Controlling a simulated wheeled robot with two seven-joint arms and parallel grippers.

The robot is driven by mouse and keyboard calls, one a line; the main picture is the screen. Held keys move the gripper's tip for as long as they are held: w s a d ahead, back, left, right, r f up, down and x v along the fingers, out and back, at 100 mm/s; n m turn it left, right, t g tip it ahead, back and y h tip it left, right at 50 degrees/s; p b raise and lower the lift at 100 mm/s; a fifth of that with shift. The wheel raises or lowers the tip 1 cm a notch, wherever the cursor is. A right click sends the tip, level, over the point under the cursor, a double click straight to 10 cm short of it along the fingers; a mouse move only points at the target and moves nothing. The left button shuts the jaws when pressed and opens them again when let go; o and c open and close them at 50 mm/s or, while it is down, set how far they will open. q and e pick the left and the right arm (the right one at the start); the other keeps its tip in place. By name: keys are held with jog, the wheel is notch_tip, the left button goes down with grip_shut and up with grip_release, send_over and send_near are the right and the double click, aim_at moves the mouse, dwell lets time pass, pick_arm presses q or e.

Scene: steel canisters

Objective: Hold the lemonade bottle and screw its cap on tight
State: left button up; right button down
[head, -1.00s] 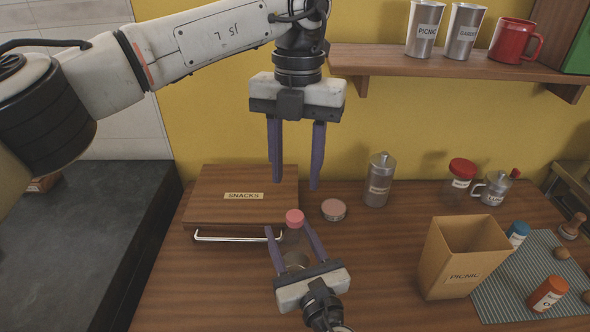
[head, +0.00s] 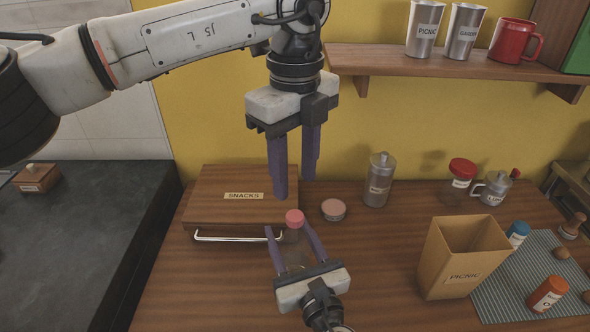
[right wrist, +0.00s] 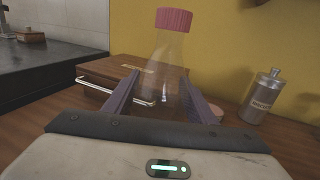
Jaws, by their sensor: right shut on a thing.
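The lemonade bottle (head: 293,255) is clear and stands upright between the purple fingers of my right gripper (head: 288,232), which is shut on it. It also shows in the right wrist view (right wrist: 163,72). A red ribbed cap (head: 294,218) sits on the bottle's mouth; the right wrist view shows this cap (right wrist: 174,20) level on the neck. I cannot tell how tight it is. My left gripper (head: 294,188) points down above the cap, open and empty, its fingers apart. The fingertips look clear of the cap.
A wooden SNACKS box (head: 230,184) with a metal handle stands behind the bottle. A round pink-topped tin (head: 333,210) and a steel canister (head: 379,182) stand to the right. A shelf (head: 440,66) overhangs the back.

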aim_at(295, 216)
pick_arm(q)
notch_tip(295, 216, down, 8)
jog(key=shift+f, duration=0.1)
dwell(0.5)
grip_shut()
